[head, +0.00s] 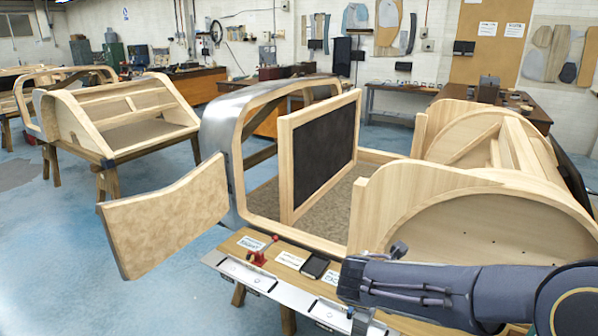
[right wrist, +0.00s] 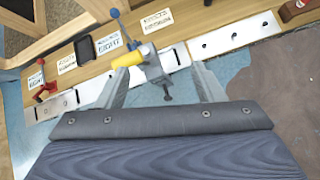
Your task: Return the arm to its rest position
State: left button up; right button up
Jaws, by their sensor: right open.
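My right arm (head: 440,285) comes in from the lower right in the head view, low over the front of the bench. In the right wrist view my right gripper (right wrist: 158,70) is open, with its two fingers spread apart. A clamp with a yellow handle (right wrist: 127,60) and a blue-tipped lever (right wrist: 115,14) shows between and beyond the fingers, on the bench edge. Whether a finger touches it is not clear. In the head view my arm hides most of this spot. My left gripper is not in view.
A wooden bodyframe (head: 400,208) with a dark panel (head: 325,145) stands behind the bench edge (head: 285,285). A red clamp (head: 258,252) and a phone-like device (head: 314,266) lie left of my arm. A curved panel (head: 165,215) juts out left. Blue floor is clear at left.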

jog(key=s+d+m+g+y, duration=0.2)
jog(key=s+d+m, duration=0.3)
jog(key=s+m, duration=0.4)
jog(key=s+a+m+y, duration=0.2)
jog(key=s+m+y, duration=0.1)
jog(key=s+m, duration=0.6)
jog(key=s+a+r+m+y, duration=0.1)
jog(key=s+a+m+y, duration=0.2)
jog(key=s+m, duration=0.6)
jog(key=shift+s+r+t+y, duration=0.15)
jog(key=shift+s+t+y, duration=0.15)
jog(key=shift+s+y, duration=0.3)
